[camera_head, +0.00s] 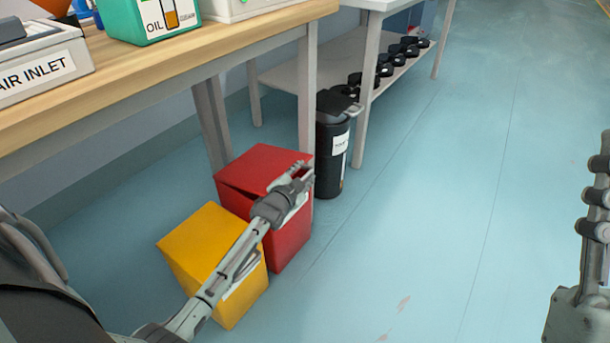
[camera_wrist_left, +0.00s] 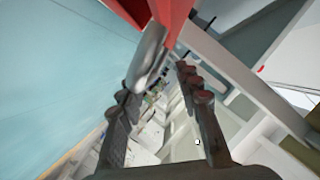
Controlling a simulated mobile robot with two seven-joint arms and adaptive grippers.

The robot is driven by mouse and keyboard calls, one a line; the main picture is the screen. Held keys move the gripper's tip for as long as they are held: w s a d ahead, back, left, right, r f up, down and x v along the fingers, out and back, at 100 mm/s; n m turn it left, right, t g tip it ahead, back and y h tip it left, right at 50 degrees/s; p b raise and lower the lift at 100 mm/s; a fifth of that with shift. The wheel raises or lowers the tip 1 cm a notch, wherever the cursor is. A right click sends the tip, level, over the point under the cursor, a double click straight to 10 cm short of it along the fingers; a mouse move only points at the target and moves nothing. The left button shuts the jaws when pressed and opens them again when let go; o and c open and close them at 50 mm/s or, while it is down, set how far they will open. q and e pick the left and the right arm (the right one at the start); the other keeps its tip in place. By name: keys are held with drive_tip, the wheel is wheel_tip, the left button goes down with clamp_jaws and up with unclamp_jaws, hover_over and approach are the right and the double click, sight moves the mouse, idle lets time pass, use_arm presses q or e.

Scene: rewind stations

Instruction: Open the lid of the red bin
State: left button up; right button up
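The red bin (camera_head: 293,238) stands on the floor by the bench leg. Its red lid (camera_head: 262,166) looks slightly raised, with a dark gap under its front left edge. My left gripper (camera_head: 300,174) is at the right front edge of the lid. In the left wrist view the fingers of my left gripper (camera_wrist_left: 158,108) are apart. A silver handle-like bar (camera_wrist_left: 150,52) beside the red surface (camera_wrist_left: 172,12) lies just beyond the left finger; I cannot tell if they touch.
A yellow bin (camera_head: 205,240) stands in front of the red one, under my left forearm. A black bin (camera_head: 328,158) stands behind. The wooden bench (camera_head: 200,62) overhangs at the left. Open blue floor (camera_head: 450,220) lies to the right.

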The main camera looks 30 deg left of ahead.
use_arm(q)
drive_tip(key=shift+r, duration=0.1)
drive_tip(key=p+v, duration=0.2)
drive_tip(key=shift+s+r+p, duration=0.15)
drive_tip(key=shift+s+p, duration=0.15)
drive_tip(key=p+v, duration=0.5)
drive_tip(key=v, duration=0.1)
drive_tip(key=shift+s+d, duration=0.15)
drive_tip(key=shift+s, duration=0.1)
idle(0.4)
idle(0.6)
